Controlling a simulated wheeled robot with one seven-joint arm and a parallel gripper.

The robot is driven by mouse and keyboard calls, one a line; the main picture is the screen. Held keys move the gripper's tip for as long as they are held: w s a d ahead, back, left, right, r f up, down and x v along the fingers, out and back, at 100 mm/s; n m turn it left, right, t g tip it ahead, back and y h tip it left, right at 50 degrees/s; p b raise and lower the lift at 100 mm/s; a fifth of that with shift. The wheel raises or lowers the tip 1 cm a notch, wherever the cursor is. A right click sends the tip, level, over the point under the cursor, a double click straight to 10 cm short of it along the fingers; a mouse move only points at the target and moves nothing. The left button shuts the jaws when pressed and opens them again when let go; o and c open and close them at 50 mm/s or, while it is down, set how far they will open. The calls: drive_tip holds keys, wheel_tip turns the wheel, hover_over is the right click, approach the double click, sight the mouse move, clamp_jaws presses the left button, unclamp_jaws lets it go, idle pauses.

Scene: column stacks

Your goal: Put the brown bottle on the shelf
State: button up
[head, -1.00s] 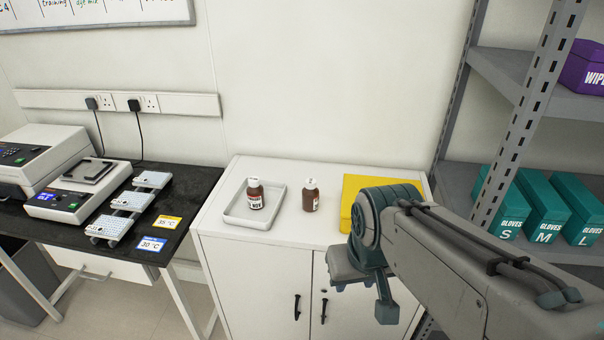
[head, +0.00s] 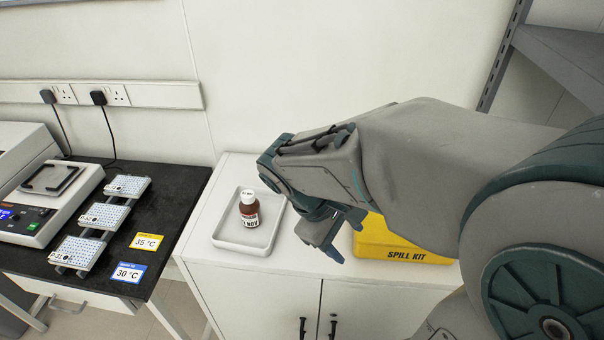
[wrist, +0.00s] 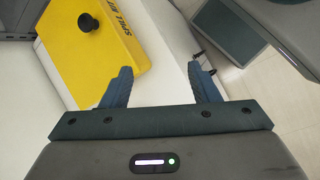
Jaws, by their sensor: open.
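A brown bottle (head: 249,210) with a white cap and a label stands upright in a shallow grey-white tray (head: 226,236) on the white cabinet. A second brown bottle, seen earlier on the bare cabinet top right of the tray, is hidden behind my arm now. The grey metal shelf (head: 565,65) is at the upper right, only partly in view. My gripper (head: 335,238) hangs above the cabinet, right of the tray and in front of the spill kit. In the wrist view my gripper (wrist: 161,69) is open, with nothing between its fingers.
A yellow spill kit (head: 400,240) stands on the cabinet right of my gripper; it also shows in the wrist view (wrist: 100,55), with a black knob. A black bench (head: 180,190) at the left holds plates, temperature cards and lab devices. My arm covers much of the right side.

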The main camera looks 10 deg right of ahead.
drive_tip(key=w+a+f+n+t+h, duration=0.4)
drive_tip(key=w+a+n+t+h, duration=0.3)
drive_tip(key=w+a+n, duration=0.7)
drive_tip(key=shift+n, duration=0.6)
drive_tip(key=shift+s+d+r+p+x, duration=0.2)
drive_tip(key=shift+s+d+p+x, duration=0.1)
drive_tip(key=shift+x, duration=2.1)
drive_tip(key=shift+s+d+r+p+x, duration=0.2)
drive_tip(key=shift+s+p+x, duration=0.1)
drive_tip(key=shift+x, duration=2.15)
drive_tip(key=shift+s+d+r+p+x, duration=0.2)
drive_tip(key=shift+s+p+x, duration=0.1)
drive_tip(key=shift+x, duration=2.1)
clamp_jaws()
